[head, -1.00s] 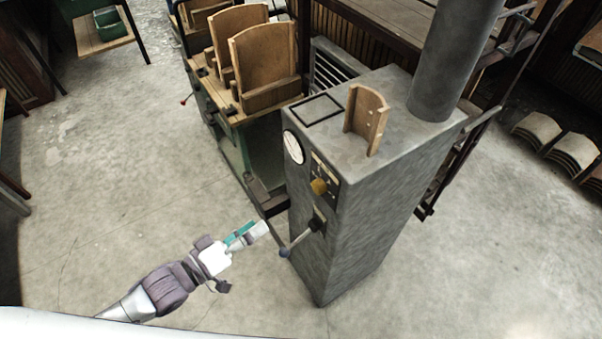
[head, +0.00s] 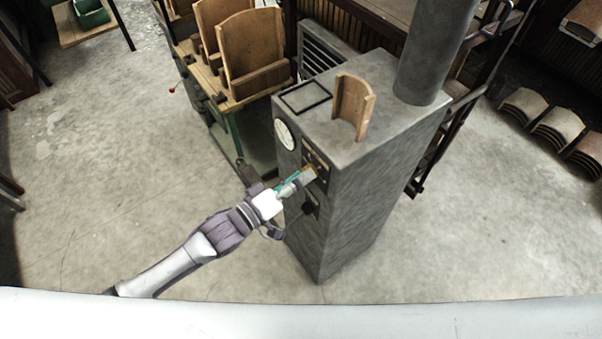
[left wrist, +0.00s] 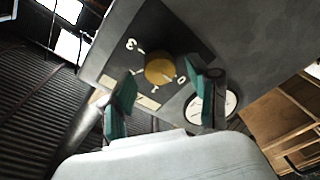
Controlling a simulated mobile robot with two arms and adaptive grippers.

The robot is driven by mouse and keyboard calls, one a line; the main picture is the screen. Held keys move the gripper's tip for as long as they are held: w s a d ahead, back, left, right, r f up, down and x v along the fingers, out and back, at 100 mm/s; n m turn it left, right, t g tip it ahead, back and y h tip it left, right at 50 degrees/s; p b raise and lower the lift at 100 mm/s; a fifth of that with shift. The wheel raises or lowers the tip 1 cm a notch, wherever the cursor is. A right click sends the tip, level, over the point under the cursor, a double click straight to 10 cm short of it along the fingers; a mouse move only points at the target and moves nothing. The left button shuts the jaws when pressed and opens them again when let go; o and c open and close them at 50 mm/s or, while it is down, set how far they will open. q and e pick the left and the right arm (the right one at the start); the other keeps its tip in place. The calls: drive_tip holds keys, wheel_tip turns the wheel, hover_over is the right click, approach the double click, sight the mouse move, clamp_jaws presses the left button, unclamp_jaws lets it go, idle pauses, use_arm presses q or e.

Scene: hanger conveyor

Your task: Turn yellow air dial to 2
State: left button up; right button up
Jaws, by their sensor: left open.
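The yellow air dial (left wrist: 160,69) shows in the left wrist view on a dark plate (left wrist: 150,35) with white numbers around it. A 3 and a 0 are readable; a dark mark on the dial seems to lie on the side toward the 0, but its exact setting is unclear. My left gripper (left wrist: 163,90) is open, with one teal-padded finger on each side of the dial in the picture; contact cannot be told. In the head view the left gripper (head: 303,178) is at the front panel of the grey cabinet (head: 360,190) and mostly hides the dial. My right gripper is not in view.
A round white gauge (head: 284,135) sits above the dial panel, and a dark lever mount (head: 310,207) below it. A curved wooden piece (head: 352,108) stands on the cabinet top beside a thick pipe (head: 435,50). A wooden bench (head: 245,100) stands behind left. The floor at left is clear.

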use_arm(q)
drive_tip(key=shift+w+d, duration=0.15)
drive_tip(key=shift+w, duration=0.05)
clamp_jaws()
idle(0.3)
